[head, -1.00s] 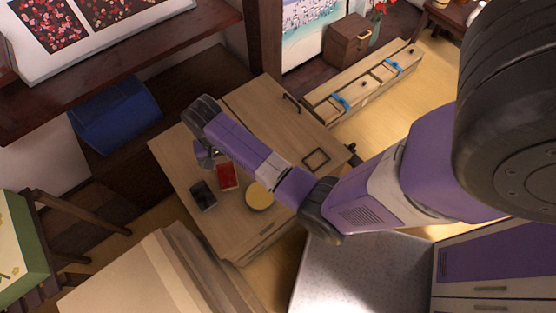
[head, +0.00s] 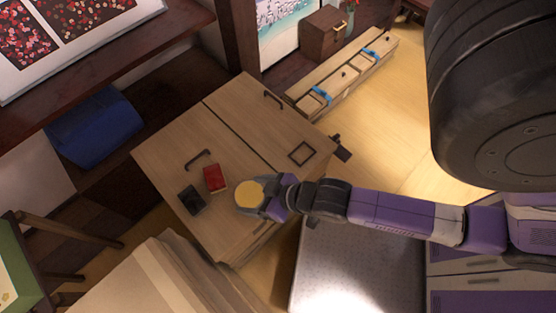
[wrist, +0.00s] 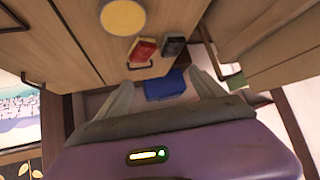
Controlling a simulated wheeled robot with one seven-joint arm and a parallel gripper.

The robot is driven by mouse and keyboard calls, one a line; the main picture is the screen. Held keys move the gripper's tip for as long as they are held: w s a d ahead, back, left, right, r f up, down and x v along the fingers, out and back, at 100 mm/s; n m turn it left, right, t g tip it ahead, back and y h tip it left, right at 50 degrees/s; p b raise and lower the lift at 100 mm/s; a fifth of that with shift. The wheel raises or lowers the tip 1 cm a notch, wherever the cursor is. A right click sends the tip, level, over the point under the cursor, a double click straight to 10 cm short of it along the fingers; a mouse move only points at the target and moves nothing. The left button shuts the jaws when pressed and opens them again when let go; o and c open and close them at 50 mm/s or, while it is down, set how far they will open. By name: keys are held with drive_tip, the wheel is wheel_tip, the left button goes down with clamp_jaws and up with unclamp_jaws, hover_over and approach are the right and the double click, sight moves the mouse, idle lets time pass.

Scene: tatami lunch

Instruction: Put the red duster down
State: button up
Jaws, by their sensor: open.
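The red duster (head: 214,178) lies on the light wooden cabinet (head: 190,130), between a black block and a round yellow disc. In the wrist view the duster (wrist: 142,50) shows near the top, beyond my fingers. My gripper (head: 268,199) is to the right of the duster, beside the yellow disc (head: 249,194), and apart from the duster. In the wrist view my gripper (wrist: 162,82) has its two pale fingers spread wide with nothing between them.
A black block (head: 191,199) lies left of the duster. Dark handles (head: 198,158) and a dark square frame (head: 301,152) are on the cabinet. A blue bin (head: 95,130) stands at the back left. A long wooden box (head: 345,75) lies on the floor behind.

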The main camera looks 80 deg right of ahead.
drive_tip(key=s+a+r+n+t, duration=0.1)
drive_tip(key=s+a+r, duration=0.1)
drive_tip(key=r, duration=0.4)
drive_tip(key=s+a+r+n+t+y, duration=0.1)
drive_tip(key=s+a+r+t, duration=0.1)
drive_tip(key=r, duration=0.5)
drive_tip(key=s+a+r+n+t, duration=0.1)
drive_tip(key=s+a+r+t, duration=0.1)
drive_tip(key=r, duration=0.5)
drive_tip(key=shift+s+r+y, duration=0.15)
drive_tip(key=shift+s+y, duration=0.15)
drive_tip(key=shift+s, duration=0.55)
drive_tip(key=shift+o, duration=0.5)
drive_tip(key=shift+d, duration=0.1)
